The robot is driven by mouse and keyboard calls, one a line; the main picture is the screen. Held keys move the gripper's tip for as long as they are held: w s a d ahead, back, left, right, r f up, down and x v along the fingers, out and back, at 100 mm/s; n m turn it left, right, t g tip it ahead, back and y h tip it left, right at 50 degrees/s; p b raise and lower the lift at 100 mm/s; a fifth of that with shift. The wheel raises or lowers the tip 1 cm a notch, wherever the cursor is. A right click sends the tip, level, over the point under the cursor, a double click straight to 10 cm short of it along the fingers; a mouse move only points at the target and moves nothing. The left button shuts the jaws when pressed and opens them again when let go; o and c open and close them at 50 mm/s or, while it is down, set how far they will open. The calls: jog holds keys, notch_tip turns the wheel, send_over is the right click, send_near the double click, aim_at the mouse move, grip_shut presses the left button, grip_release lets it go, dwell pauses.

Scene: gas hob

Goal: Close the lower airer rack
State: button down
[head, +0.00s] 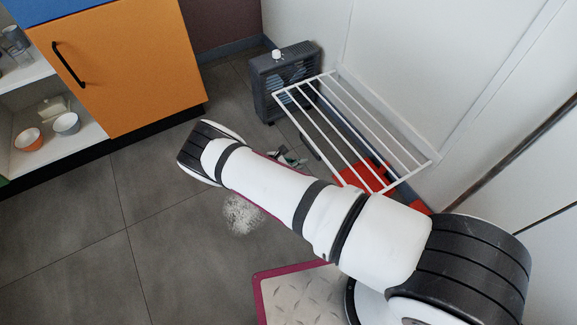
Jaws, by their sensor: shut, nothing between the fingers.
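The lower airer rack (319,134) is a white frame with several parallel bars. In the head view it stands folded out from the white wall at right of centre, above the floor. No second rack shows. My gripper (287,158) is small and partly hidden behind my white arm, left of the rack's near-left side. Its fingers look shut and hold nothing that I can see. It appears apart from the rack, though the exact gap is hard to tell. My arm covers part of the view just below the rack's near corner.
A dark grey box-like heater or fan (270,92) stands by the wall behind the rack. Red items (372,178) lie below the rack. An orange cabinet door (130,65) and open shelves are at left. A white fuzzy object (241,214) is on the floor.

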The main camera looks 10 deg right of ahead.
jog(key=r, duration=0.4)
jog(key=shift+w+d+b, duration=0.1)
jog(key=shift+d+b, duration=0.2)
jog(key=shift+d, duration=0.05)
